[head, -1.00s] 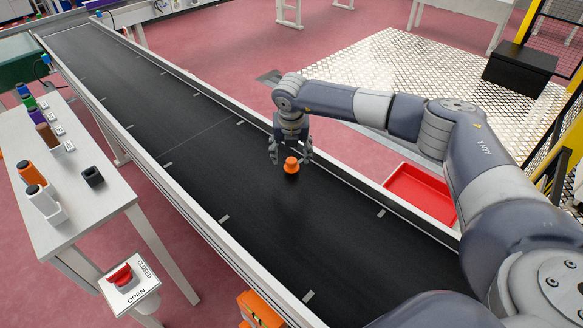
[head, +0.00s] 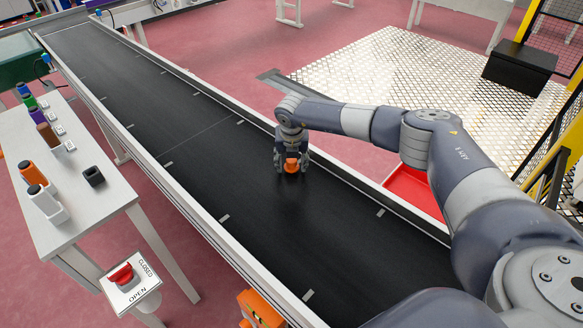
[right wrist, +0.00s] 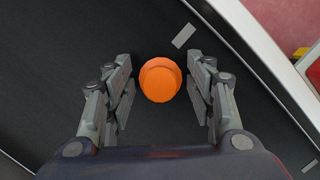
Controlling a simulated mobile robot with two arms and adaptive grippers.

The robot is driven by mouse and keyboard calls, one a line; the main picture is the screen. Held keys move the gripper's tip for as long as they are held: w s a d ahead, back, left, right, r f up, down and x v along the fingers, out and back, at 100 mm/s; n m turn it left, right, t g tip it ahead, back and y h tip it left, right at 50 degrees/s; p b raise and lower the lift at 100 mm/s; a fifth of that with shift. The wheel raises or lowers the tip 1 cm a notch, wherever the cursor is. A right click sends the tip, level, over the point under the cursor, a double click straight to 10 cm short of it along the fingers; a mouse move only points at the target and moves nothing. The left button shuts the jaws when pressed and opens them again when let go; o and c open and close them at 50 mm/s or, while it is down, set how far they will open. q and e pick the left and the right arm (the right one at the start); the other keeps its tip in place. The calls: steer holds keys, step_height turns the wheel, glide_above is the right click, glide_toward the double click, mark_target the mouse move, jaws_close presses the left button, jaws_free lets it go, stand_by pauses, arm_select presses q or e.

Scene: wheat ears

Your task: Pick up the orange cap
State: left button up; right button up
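The orange cap (head: 291,165) stands on the black conveyor belt (head: 250,215). My right gripper (head: 292,168) is lowered over it, with its fingers on either side of the cap. In the right wrist view the cap (right wrist: 160,80) lies between the two open fingers, with a gap on each side. The right gripper (right wrist: 161,95) is open and does not appear to touch the cap. My left gripper is not in view.
A red tray (head: 412,190) lies beyond the belt's right side, partly hidden by my right arm. A white table (head: 90,215) with several coloured bottles and a small black holder (head: 93,176) stands at left. A red switch (head: 121,274) is in front. The belt around the cap is clear.

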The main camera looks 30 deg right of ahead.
steer(key=c, duration=0.3)
steer(key=shift+r, duration=0.15)
